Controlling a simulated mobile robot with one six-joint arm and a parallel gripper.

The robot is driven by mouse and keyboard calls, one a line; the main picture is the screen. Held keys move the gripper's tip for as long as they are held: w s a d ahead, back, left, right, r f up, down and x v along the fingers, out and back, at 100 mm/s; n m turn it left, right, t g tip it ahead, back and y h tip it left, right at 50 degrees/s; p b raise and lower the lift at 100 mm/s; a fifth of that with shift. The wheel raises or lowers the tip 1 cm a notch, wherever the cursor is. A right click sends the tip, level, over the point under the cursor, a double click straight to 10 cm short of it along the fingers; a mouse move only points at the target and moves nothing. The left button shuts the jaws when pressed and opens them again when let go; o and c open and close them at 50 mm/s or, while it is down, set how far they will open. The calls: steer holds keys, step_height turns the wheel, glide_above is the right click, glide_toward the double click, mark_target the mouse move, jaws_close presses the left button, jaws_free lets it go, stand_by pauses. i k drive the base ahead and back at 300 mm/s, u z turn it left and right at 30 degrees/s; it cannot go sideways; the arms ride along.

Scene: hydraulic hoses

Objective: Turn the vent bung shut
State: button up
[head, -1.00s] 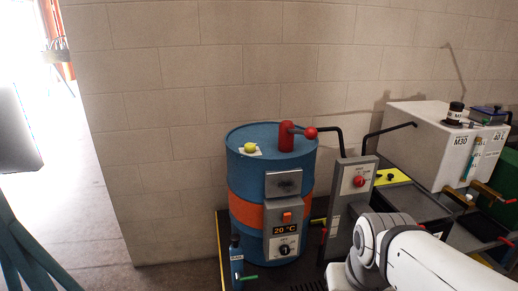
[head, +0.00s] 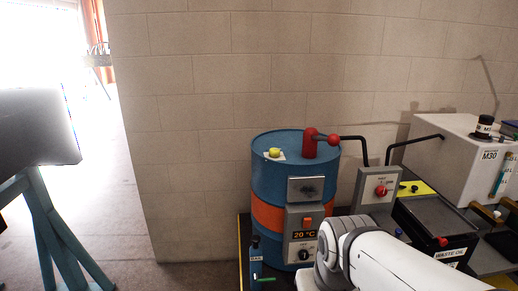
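A small yellow bung (head: 275,152) sits on a white label on top of the blue drum (head: 290,183), left of the red pump; I take it for the vent bung. Whether it is turned open or shut cannot be told from here. My white arm reaches in from the lower right, in front of the drum's lower right side. My gripper is outside the picture.
A red pump (head: 309,143) with a red-knobbed lever stands on the drum. A control box (head: 303,234) showing 20 °C is on its front. A switch panel (head: 378,192), a waste oil tray (head: 437,225) and a white M30 tank (head: 462,155) stand right. Open floor (head: 178,262) lies left.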

mark_target(274, 153)
steer(key=z, duration=0.05)
steer(key=i, duration=1)
steer(key=u, duration=0.05)
